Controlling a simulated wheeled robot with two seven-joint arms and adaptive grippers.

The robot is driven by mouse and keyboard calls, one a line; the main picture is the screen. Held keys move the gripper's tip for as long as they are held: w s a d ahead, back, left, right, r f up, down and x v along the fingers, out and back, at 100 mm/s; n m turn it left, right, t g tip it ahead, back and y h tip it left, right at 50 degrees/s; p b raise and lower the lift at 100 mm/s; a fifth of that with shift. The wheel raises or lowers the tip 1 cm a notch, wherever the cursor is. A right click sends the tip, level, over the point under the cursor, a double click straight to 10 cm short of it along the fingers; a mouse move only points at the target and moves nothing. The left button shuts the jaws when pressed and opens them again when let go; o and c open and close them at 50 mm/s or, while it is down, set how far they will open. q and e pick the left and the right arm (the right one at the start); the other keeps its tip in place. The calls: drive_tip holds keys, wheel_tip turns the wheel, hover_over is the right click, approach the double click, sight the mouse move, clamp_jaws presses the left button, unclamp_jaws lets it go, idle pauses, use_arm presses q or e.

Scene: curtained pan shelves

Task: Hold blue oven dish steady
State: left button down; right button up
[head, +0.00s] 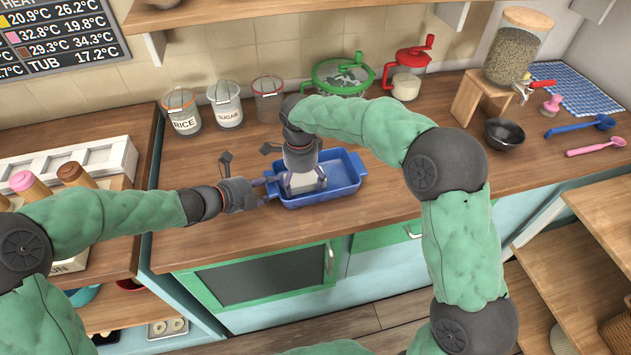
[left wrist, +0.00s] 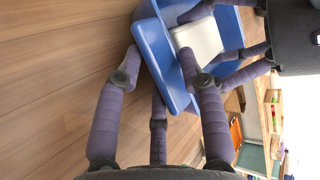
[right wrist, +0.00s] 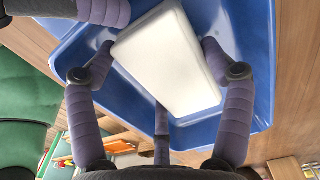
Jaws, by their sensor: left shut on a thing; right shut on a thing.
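The blue oven dish (head: 346,184) stands on the wooden counter near its front edge. My left gripper (head: 268,189) comes from the left and is shut on the dish's left end. In the left wrist view its fingers lie on both sides of the dish's blue end (left wrist: 168,62). My right gripper (head: 303,182) reaches down into the dish from above. In the right wrist view its fingers are shut on a white block (right wrist: 167,62) with rounded edges, inside the dish (right wrist: 238,40). Whether the block touches the dish floor is unclear.
Rice (head: 182,112) and sugar (head: 226,104) jars, a third jar (head: 268,98), a green-rimmed bowl (head: 342,78) and a red-lidded pot (head: 408,76) stand behind the dish. A dark bowl (head: 505,134) is farther right. The counter right of the dish is mostly clear.

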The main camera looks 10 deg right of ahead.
sight(313, 178)
use_arm(q)
drive_tip(key=shift+s+f, duration=0.1)
drive_tip(key=shift+f, duration=0.15)
use_arm(e)
drive_tip(key=shift+w+d+f, duration=0.1)
drive_tip(key=shift+w+d, duration=0.05)
drive_tip(key=shift+d, duration=3.2)
drive_tip(key=shift+s+a, duration=0.2)
drive_tip(key=shift+a, duration=3.4)
drive_tip(key=shift+w+d, duration=0.2)
drive_tip(key=shift+d, duration=3.4)
drive_tip(key=shift+a, duration=0.15)
drive_tip(key=shift+a+r, duration=0.3)
drive_tip(key=shift+a, duration=0.55)
drive_tip(key=shift+a+r, duration=0.25)
drive_tip(key=shift+a, duration=0.55)
wheel_tip(313, 178, up, 10)
drive_tip(key=shift+r, duration=0.2)
drive_tip(key=shift+s, duration=0.1)
